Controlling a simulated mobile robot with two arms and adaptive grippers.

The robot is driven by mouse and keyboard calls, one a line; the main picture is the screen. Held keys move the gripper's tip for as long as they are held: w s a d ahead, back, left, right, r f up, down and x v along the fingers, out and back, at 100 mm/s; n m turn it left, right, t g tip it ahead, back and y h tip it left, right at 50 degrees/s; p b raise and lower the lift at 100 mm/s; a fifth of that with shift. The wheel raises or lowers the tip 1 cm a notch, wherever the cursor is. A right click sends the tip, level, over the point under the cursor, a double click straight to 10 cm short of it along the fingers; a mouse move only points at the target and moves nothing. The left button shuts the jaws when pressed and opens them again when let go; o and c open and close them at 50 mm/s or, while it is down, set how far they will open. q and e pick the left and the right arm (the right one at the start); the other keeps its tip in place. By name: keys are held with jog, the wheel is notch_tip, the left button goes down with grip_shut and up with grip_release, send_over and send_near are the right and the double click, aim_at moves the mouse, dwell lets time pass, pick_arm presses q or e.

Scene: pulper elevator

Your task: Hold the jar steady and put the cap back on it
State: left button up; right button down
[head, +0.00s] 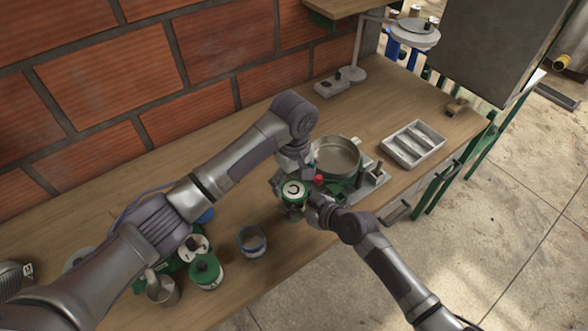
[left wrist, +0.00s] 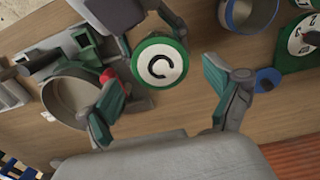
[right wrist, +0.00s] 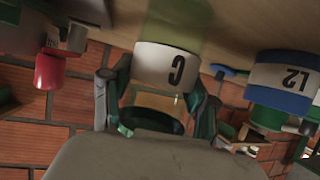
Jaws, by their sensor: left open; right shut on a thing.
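The jar (right wrist: 167,65) with a white label marked C stands in the right wrist view, between the fingers of my right gripper (right wrist: 155,100). My right gripper is shut on it. The green cap (left wrist: 160,65), with a white top marked C, shows over the jar's mouth in the left wrist view; whether it is seated tight I cannot tell. It also shows in the head view (head: 293,190). My left gripper (left wrist: 163,85) is open above the cap, its fingers apart on either side and not visibly touching it. My left wrist partly hides this area in the head view.
A round metal pan (head: 337,156) stands just behind the jar, with a red knob (head: 319,179) close by. A blue-banded open container (head: 252,241) and a green-topped jar (head: 206,270) stand to the left. A compartment tray (head: 413,145) lies right. The back right bench is mostly clear.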

pick_arm(q)
jog(key=shift+f, duration=1.3)
jog(key=shift+c, duration=0.3)
jog(key=c, duration=1.1)
jog(key=m, duration=0.6)
jog(key=shift+c, duration=0.2)
jog(key=m, duration=0.7)
jog(key=o, duration=1.2)
jog(key=shift+o, duration=0.4)
